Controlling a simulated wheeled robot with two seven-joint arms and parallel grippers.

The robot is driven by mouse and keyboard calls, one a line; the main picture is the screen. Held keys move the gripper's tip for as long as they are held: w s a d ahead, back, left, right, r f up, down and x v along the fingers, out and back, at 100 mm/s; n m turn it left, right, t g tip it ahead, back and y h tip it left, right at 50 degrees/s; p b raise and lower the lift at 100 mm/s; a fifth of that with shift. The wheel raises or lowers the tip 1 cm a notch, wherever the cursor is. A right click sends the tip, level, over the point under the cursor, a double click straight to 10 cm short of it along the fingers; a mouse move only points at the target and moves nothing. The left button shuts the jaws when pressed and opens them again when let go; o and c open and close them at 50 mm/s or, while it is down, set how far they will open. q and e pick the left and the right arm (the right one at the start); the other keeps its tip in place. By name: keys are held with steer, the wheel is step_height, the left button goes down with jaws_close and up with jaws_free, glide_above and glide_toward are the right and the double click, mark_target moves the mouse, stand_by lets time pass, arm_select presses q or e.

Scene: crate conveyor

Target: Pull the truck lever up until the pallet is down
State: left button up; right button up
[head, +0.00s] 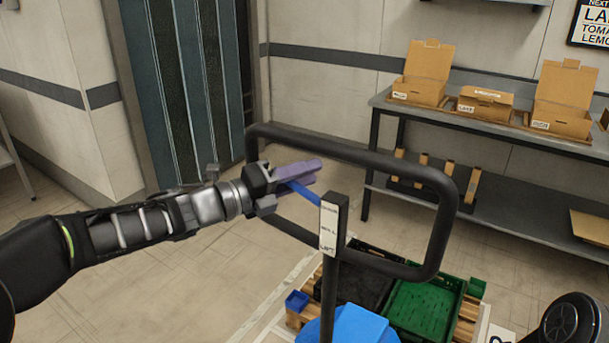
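The truck's blue lever (303,193) slants up and left from the dark post (329,275), beside a white label (328,228) with small words. My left gripper (298,174) is at the lever's outer end, inside the black loop handle (385,157). Its purple fingers are close together and appear shut on the lever, whose tip they hide. The wooden pallet (467,320) is below, bearing a green crate (424,310) and a dark crate. Whether the pallet touches the floor cannot be told. My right gripper is out of view.
A grey shelf table (480,118) with several open cardboard boxes stands at the back right. A strip-curtain doorway (190,85) is at the back left. A small blue bin (297,301) sits at the pallet's left corner. The floor at left is clear.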

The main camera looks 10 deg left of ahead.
arm_select(q)
steer(key=shift+o, duration=0.8)
steer(key=shift+a, duration=0.1)
steer(key=b+v, duration=0.1)
steer(key=v, duration=0.6)
steer(key=shift+s+a, duration=0.2)
steer(key=shift+s, duration=0.1)
steer(key=b+v, duration=0.2)
steer(key=v, duration=0.7)
steer(key=shift+f, duration=0.45)
